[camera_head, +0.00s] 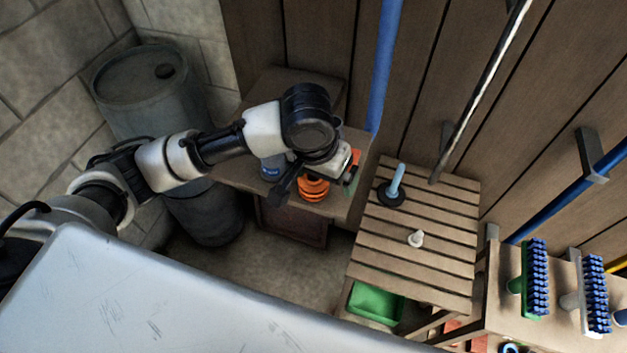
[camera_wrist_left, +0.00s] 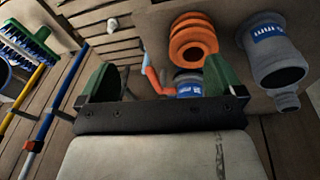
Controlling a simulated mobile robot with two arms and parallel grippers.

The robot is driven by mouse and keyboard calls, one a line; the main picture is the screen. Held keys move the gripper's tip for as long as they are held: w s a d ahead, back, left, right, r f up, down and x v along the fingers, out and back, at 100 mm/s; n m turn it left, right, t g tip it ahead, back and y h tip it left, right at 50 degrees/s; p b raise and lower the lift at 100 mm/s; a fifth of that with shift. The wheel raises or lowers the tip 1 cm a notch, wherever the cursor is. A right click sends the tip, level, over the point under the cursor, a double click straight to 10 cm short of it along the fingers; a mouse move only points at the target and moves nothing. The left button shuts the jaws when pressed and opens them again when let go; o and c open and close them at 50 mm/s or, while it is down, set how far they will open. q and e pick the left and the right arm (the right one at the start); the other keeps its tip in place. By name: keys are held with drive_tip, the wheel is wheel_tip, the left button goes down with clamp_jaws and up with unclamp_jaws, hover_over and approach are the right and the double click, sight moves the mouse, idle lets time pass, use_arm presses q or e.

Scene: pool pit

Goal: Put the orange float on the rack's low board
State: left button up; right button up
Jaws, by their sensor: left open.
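The orange float (camera_head: 313,192) is a ribbed, ring-shaped piece on the wooden stand at the left of the slatted rack. It also shows in the left wrist view (camera_wrist_left: 193,42), beyond the fingers and nearer the right one. My left gripper (camera_head: 320,178) is above it, open and empty, with its green-padded fingers apart in the left wrist view (camera_wrist_left: 160,80). The gripper partly hides the float in the head view. The slatted rack (camera_head: 420,215) stands to the right, with a green bin (camera_head: 375,302) low under its top. My right gripper is not in view.
Blue-labelled grey bottles stand near the float; one (camera_wrist_left: 272,55) is at the right in the wrist view. A blue-handled plunger-like tool (camera_head: 392,190) and a small white piece (camera_head: 416,238) stand on the slats. A barrel (camera_head: 150,90) is at the left.

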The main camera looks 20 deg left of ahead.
use_arm(q)
drive_tip(key=w+a+r+n+y, duration=0.1)
drive_tip(key=w+a+r+n, duration=0.1)
drive_tip(key=a, duration=0.1)
hover_over(314, 180)
drive_tip(key=s, duration=0.2)
drive_tip(key=shift+y, duration=0.3)
drive_tip(key=f, duration=0.3)
drive_tip(key=f+p, duration=0.1)
drive_tip(key=f, duration=0.1)
drive_tip(key=shift+w+d, duration=0.1)
drive_tip(key=shift+w, duration=0.15)
wheel_tip(314, 180, down, 4)
drive_tip(key=shift+w+f+p, duration=0.1)
drive_tip(key=shift+p, duration=0.7)
drive_tip(key=shift+w+f, duration=0.1)
drive_tip(key=shift+f, duration=0.4)
drive_tip(key=shift+d+r, duration=0.1)
drive_tip(key=shift+r, duration=0.05)
drive_tip(key=c, duration=1.1)
